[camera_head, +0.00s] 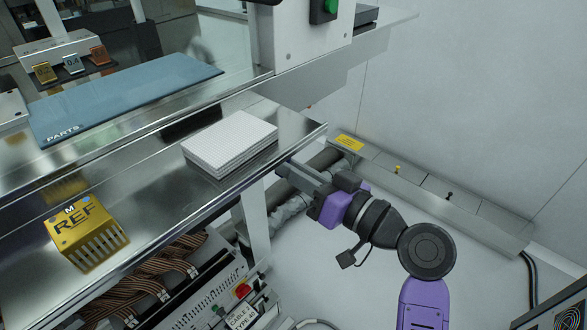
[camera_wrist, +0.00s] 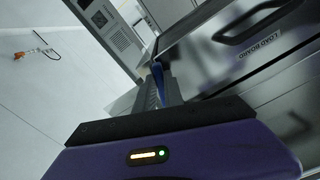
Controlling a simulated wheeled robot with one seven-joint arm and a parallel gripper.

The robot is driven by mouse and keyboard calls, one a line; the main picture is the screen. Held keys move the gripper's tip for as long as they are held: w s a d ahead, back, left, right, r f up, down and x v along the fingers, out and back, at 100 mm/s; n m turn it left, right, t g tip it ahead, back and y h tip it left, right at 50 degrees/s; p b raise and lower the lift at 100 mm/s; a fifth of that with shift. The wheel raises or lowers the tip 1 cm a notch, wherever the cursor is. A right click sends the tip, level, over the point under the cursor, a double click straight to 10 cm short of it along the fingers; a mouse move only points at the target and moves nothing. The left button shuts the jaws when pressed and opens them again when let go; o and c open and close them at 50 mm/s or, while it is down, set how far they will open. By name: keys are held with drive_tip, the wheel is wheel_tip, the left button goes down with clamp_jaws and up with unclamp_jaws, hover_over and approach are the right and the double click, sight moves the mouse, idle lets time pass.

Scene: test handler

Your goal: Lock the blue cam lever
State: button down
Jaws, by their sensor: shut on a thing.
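My gripper (camera_head: 289,171) reaches in at the edge of the metal bench, low beside its right end. In the wrist view its fingers (camera_wrist: 159,84) point away from the camera and are closed on a narrow blue piece, the blue cam lever (camera_wrist: 158,76). Only a thin strip of the lever shows between the fingers; its pivot and its full angle are hidden. In the head view the lever cannot be made out. Beside the fingers in the wrist view is a dark metal drawer front (camera_wrist: 235,68) marked LOAD BOARD.
The drawer has a black handle (camera_wrist: 257,20). A stack of white trays (camera_head: 230,142) sits on the bench above my gripper. A yellow REF block (camera_head: 87,235) stands at left, near cable bundles (camera_head: 150,285). A low floor rail (camera_head: 430,192) runs behind my arm.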

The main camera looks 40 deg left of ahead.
drive_tip(key=shift+r, duration=0.1)
drive_tip(key=shift+s+r+m+p, duration=0.4)
drive_tip(key=shift+r+m+p, duration=0.15)
drive_tip(key=shift+m+p, duration=1.6)
drive_tip(key=shift+s+r+m+p, duration=0.35)
drive_tip(key=shift+r+m+p, duration=0.25)
drive_tip(key=shift+m+p, duration=1.55)
drive_tip(key=shift+s+r+m+p, duration=0.4)
drive_tip(key=shift+r+m+p, duration=0.15)
drive_tip(key=shift+m+p, duration=1.6)
drive_tip(key=shift+m, duration=0.45)
drive_tip(key=c, duration=1.4)
unclamp_jaws()
drive_tip(key=shift+c, duration=0.2)
